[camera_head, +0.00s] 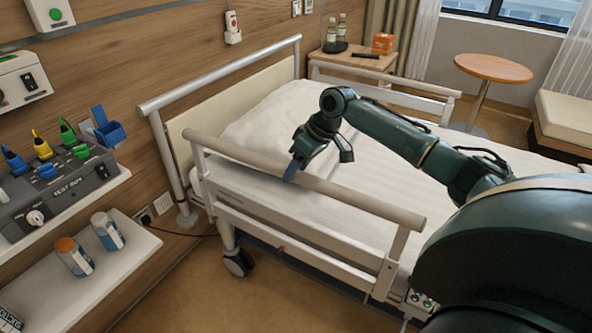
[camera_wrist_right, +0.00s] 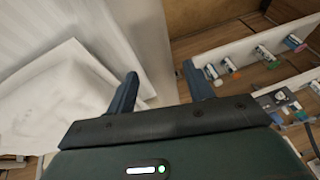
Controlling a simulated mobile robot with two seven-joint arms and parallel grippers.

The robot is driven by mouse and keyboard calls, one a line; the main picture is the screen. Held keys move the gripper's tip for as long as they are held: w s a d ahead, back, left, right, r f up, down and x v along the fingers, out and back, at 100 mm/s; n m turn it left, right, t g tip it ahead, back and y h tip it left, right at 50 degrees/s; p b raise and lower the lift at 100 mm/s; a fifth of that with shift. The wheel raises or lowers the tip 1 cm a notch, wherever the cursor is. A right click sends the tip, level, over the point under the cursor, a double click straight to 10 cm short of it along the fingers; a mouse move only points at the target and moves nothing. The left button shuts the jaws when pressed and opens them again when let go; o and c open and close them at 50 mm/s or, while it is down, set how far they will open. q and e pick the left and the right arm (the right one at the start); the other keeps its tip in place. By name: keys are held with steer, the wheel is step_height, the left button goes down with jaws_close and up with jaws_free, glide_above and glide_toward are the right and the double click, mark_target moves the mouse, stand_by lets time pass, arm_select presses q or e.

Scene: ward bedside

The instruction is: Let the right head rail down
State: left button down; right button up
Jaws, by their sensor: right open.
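The near-side head rail (camera_head: 330,187) is a pale grey tube on posts, along the near side of the bed. It stands raised above the mattress edge. My right gripper (camera_head: 291,172) is at the middle of its top tube, with a blue finger pointing down in front of it; contact is not clear. In the right wrist view the gripper (camera_wrist_right: 161,85) is open, its two blue fingers well apart, with a pale surface behind the gap that I cannot name for sure. My left gripper is not in view.
The bed's white sheet (camera_head: 390,155) lies behind the rail. The headboard rail (camera_head: 225,70) is at the left. Floor (camera_head: 235,300) is free before the bed.

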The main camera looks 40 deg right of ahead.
steer(key=shift+w+a+f, duration=0.15)
steer(key=shift+f, duration=0.4)
jaws_close()
